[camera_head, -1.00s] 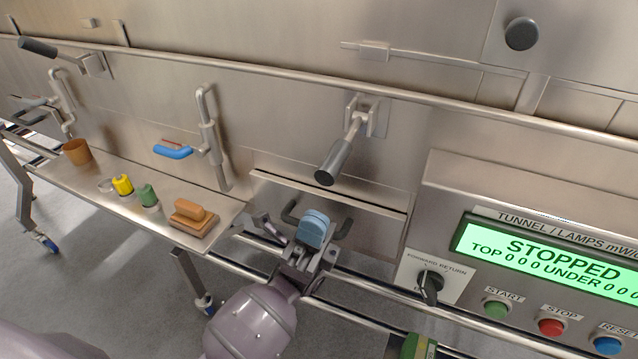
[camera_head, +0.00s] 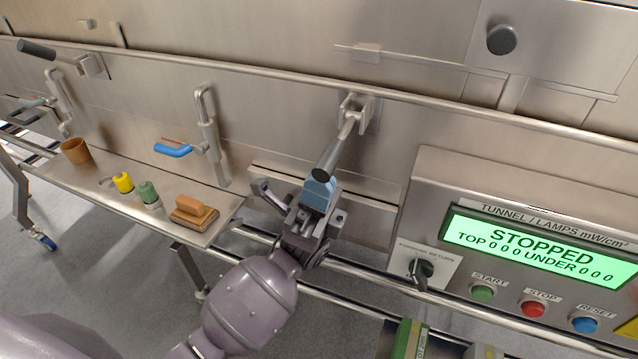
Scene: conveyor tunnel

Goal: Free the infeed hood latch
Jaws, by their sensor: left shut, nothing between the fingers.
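A lever latch with a dark grey grip (camera_head: 331,156) hangs from a metal bracket (camera_head: 356,108) on the steel hood wall, its grip slanting down and left. A similar dark-gripped lever (camera_head: 37,48) sits at the far upper left. The picture has no label saying which one is the infeed hood latch. My left gripper (camera_head: 319,192), with blue at its tip, is shut and empty. It is right at the lower end of the middle lever's grip. Whether they touch cannot be told. My right gripper is out of view.
A steel shelf (camera_head: 105,207) at left holds a brown cup (camera_head: 75,151), yellow and green-capped items and a wooden block (camera_head: 194,211). A blue-handled valve (camera_head: 173,150) is on the wall. The control panel (camera_head: 430,180) at right reads STOPPED. A rail crosses above the lever.

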